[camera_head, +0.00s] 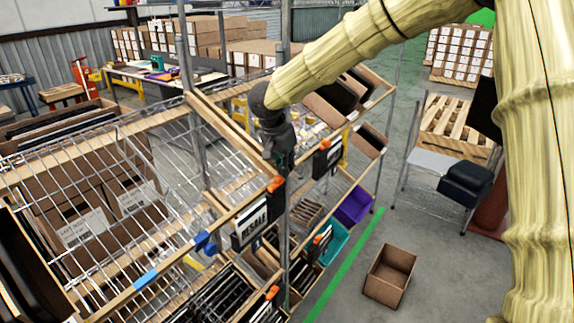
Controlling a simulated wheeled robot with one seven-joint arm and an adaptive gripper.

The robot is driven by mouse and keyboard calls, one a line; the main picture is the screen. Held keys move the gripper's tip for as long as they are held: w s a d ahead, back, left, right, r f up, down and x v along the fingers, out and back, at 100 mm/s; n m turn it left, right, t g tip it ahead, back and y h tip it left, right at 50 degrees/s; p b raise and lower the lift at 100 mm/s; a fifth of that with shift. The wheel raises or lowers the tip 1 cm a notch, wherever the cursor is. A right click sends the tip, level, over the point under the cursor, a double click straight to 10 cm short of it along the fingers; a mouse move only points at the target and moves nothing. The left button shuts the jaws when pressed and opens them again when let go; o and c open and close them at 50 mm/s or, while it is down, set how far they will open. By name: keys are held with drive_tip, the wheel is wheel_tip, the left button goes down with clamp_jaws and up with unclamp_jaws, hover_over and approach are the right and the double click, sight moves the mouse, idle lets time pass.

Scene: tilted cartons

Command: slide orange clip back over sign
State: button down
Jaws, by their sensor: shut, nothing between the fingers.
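An orange clip (275,184) sits on the shelf's front rail, at the upper right end of a black-framed sign (250,224) reading "RESALE". My gripper (283,168) points down just above this clip, its fingers dark and shut with nothing between them. Whether the fingertips touch the clip, I cannot tell. A second orange clip (325,144) is at the top of another dark sign (326,160) to the right. More orange clips show on lower signs, one at the middle shelf (317,238) and one at the bottom (271,293).
The wire rack (120,240) has tilted shelves with cartons. A metal post (284,230) stands just below my gripper. An open carton (389,276) stands on the floor to the right. The aisle floor is mostly clear.

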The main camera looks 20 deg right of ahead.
drive_tip(key=s+a+p, duration=0.1)
drive_tip(key=s+a, duration=0.1)
drive_tip(key=a, duration=0.1)
drive_tip(key=shift+s+a+p, duration=0.15)
drive_tip(key=shift+s+p, duration=0.1)
drive_tip(key=shift+p, duration=0.1)
drive_tip(key=shift+s+f, duration=0.1)
drive_tip(key=shift+a, duration=0.1)
drive_tip(key=shift+w+d+r+p, duration=0.2)
drive_tip(key=shift+w+d+p, duration=0.15)
drive_tip(key=shift+p, duration=0.35)
drive_tip(key=w+d+p, duration=0.2)
drive_tip(key=d+p, duration=0.1)
wheel_tip(320, 180, up, 9)
drive_tip(key=b, duration=0.4)
hover_over(280, 175)
drive_tip(key=shift+s+a+r, duration=0.1)
drive_tip(key=shift+s+a, duration=0.1)
drive_tip(key=shift+a, duration=0.05)
